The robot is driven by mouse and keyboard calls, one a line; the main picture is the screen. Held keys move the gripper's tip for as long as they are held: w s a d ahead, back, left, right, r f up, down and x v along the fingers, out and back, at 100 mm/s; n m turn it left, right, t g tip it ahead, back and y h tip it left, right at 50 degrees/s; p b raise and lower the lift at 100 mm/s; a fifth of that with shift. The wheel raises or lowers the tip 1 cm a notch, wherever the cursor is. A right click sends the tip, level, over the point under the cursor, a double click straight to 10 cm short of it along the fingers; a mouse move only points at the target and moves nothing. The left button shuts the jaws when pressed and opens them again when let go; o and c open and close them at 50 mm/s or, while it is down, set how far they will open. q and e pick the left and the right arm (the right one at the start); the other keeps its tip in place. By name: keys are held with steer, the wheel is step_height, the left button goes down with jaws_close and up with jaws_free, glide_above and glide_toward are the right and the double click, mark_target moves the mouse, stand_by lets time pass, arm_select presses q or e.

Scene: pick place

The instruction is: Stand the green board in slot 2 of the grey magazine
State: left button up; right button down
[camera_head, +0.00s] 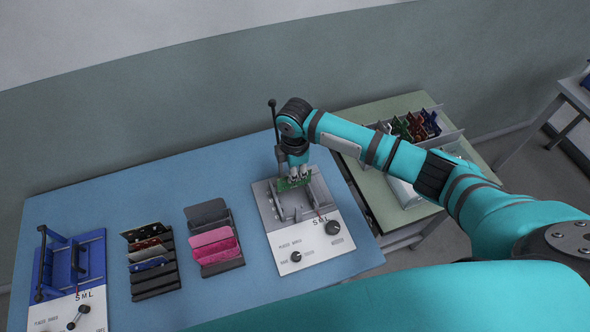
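The green board (284,186) is upright at the back of a grey fixture (262,205) with a white knob panel, at the middle of the blue table. My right gripper (298,177) points down over it, its fingertips at the board's upper edge. The fingers are too small to tell if they are closed on it. Which holder is the grey magazine is not certain: a grey slotted rack (455,134) holding red, green and blue boards stands on the green-topped table at the right. Its slot numbers cannot be read. My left gripper is out of view.
A dark rack with several boards (154,284) and one with pink pieces (228,265) stand left of the fixture. A blue fixture (92,262) is at the far left. A dark upright lever (273,118) rises beside my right gripper. The blue table's back left is clear.

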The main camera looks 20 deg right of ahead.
steer(key=shift+f+b, duration=0.3)
steer(key=shift+f, duration=0.1)
steer(key=shift+a+f+b, duration=0.1)
steer(key=shift+f+b, duration=0.25)
step_height(320, 180, down, 2)
steer(key=shift+f+b, duration=0.1)
steer(key=shift+b, duration=1.15)
steer(key=shift+f, duration=0.2)
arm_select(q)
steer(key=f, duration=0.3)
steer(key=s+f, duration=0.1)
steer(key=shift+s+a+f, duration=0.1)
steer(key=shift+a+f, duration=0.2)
arm_select(e)
steer(key=shift+f, duration=0.35)
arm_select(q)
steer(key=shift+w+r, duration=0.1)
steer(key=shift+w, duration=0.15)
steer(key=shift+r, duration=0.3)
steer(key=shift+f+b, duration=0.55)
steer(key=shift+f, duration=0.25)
arm_select(e)
steer(key=shift+f, duration=1.7)
steer(key=c, duration=2)
jaws_free()
